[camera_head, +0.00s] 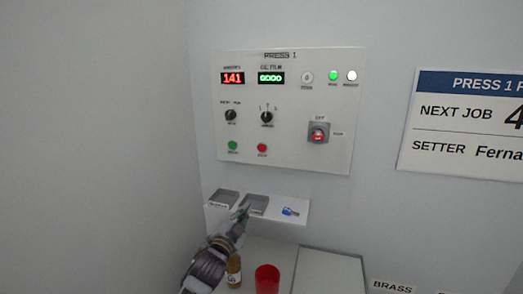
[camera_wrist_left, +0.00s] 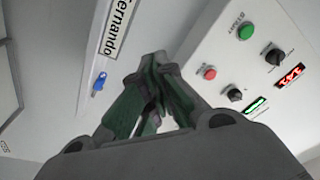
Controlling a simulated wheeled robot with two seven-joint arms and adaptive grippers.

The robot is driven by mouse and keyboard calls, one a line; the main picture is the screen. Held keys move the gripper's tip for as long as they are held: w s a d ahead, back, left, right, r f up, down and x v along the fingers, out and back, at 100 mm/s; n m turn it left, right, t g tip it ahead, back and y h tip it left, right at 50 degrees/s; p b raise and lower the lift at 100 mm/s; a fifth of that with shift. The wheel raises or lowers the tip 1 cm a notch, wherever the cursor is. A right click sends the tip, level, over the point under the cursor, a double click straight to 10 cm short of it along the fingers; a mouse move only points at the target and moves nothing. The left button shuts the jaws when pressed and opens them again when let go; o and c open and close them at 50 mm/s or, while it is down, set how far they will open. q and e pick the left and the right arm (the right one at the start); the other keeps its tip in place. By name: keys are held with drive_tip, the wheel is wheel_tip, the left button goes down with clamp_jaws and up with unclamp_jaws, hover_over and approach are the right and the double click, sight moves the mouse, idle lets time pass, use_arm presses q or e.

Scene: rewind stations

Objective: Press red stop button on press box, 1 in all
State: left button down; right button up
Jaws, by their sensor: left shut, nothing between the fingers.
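The press box (camera_head: 285,165), a white panel labelled PRESS 1, is on the wall. Its red stop button (camera_head: 262,148) is low on the panel, right of a green button (camera_head: 232,145). In the left wrist view the red button (camera_wrist_left: 210,73) is to the right of the fingertips, apart from them. My left gripper (camera_head: 244,211) is below the red button, in front of the small shelf. Its fingers (camera_wrist_left: 158,62) are shut and empty. My right gripper is not in view.
The panel also has a red switch (camera_head: 318,134), knobs, and a display reading 141 (camera_head: 232,78). A white shelf (camera_head: 300,205) with grey recesses and a blue item (camera_head: 290,211) juts out below. A red cup (camera_head: 267,278) and an amber bottle (camera_head: 233,272) stand lower down.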

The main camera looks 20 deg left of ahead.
use_arm(q)
wheel_tip(320, 180, up, 17)
drive_tip(key=w+d+m+t+h, duration=0.2)
drive_tip(key=m+t+h, duration=0.2)
drive_tip(key=m+h, duration=0.5)
drive_tip(key=shift+d+m+h, duration=0.3)
drive_tip(key=shift+d+m, duration=0.1)
drive_tip(key=shift+m, duration=0.4)
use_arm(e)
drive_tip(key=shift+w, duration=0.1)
